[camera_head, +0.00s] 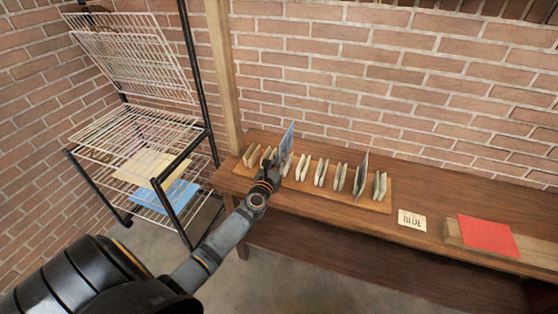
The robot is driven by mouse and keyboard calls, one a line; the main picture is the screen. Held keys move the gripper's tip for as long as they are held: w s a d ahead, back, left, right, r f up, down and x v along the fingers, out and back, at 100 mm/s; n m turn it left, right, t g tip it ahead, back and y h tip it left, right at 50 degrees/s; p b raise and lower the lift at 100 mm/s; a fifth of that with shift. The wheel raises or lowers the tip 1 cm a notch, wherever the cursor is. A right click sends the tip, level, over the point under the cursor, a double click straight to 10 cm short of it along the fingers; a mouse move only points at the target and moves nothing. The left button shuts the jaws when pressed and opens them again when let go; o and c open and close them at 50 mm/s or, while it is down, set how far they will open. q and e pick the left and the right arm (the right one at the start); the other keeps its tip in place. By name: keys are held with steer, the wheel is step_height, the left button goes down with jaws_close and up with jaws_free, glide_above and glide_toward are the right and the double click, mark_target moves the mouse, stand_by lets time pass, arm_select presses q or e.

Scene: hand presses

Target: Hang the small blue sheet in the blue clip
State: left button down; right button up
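A small blue sheet (288,138) stands upright, edge nearly toward me, above the left part of a row of wooden clips. The clips (321,172) are set along a wooden board (373,204) on the bench. My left gripper (271,168) is at the row, right by the sheet's lower end. Its fingers are small and partly hidden, so I cannot tell whether they are closed on the sheet or whether a clip holds it. I cannot make out a clip coloured blue. My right gripper is not in view.
A dark grey sheet (361,178) stands among the clips farther right. A card reading BLUE (411,220) and a red sheet (488,236) lie on the brown bench (440,190). A wire rack (135,128) at left holds a cream sheet (147,166) and a larger blue sheet (172,197).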

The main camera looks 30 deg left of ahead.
arm_select(q)
steer(key=shift+r, duration=0.2)
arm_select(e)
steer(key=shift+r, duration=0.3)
arm_select(q)
steer(key=v, duration=0.7)
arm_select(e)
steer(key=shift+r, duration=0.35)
